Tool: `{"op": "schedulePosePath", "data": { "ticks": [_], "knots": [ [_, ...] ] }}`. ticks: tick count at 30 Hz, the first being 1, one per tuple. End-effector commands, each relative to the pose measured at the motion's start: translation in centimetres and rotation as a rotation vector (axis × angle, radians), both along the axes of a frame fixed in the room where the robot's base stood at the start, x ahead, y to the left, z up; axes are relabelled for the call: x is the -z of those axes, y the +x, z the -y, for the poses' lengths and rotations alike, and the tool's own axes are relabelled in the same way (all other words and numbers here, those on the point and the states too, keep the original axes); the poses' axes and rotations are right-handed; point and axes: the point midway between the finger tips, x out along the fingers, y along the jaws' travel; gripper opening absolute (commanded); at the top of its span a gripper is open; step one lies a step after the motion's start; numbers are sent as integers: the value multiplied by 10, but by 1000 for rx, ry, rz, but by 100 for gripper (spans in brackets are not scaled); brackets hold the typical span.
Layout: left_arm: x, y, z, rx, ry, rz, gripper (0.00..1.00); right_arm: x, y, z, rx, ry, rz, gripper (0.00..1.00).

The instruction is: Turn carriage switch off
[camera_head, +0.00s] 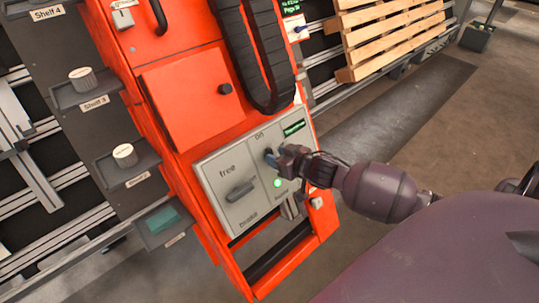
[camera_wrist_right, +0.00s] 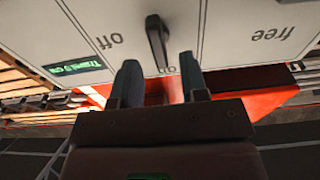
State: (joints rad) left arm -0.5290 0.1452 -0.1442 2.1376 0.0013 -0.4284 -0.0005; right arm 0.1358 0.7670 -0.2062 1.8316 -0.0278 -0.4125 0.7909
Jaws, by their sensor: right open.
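The carriage switch (camera_wrist_right: 157,42) is a dark, narrow handle on a light grey panel (camera_head: 216,165). In the right wrist view, upside down, its near end points to the "on" label and "off" is to one side. My right gripper (camera_head: 272,158) is at the panel, just below the "on" label in the head view, and hides most of the switch there. In the right wrist view the gripper (camera_wrist_right: 160,78) is open, its fingers on either side of the handle's near end. I cannot tell whether they touch it. My left gripper is out of view.
A free/brake lever (camera_head: 240,191) is on the same panel, left of the switch. A green light (camera_head: 277,183) glows below the gripper. A black cable chain (camera_head: 246,55) hangs above on the orange cabinet (camera_head: 190,97). Shelves with grey knobs stand at left; open floor lies at right.

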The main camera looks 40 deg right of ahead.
Motion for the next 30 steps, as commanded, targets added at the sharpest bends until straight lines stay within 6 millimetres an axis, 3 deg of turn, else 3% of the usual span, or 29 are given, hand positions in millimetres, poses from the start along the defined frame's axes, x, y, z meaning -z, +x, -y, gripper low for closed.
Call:
{"op": "schedulePosePath", "data": {
  "ticks": [9, 20, 27, 30],
  "knots": [
    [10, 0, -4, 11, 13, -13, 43, 13, 27, -2, 0, -1, -2, 40],
    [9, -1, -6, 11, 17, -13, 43, 12, 31, -2, 0, -1, 0, 40],
    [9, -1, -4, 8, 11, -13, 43, 12, 30, -2, 0, -1, 0, 4],
    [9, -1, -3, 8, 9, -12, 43, 13, 30, -2, 0, -1, 0, 0]
  ]
}}
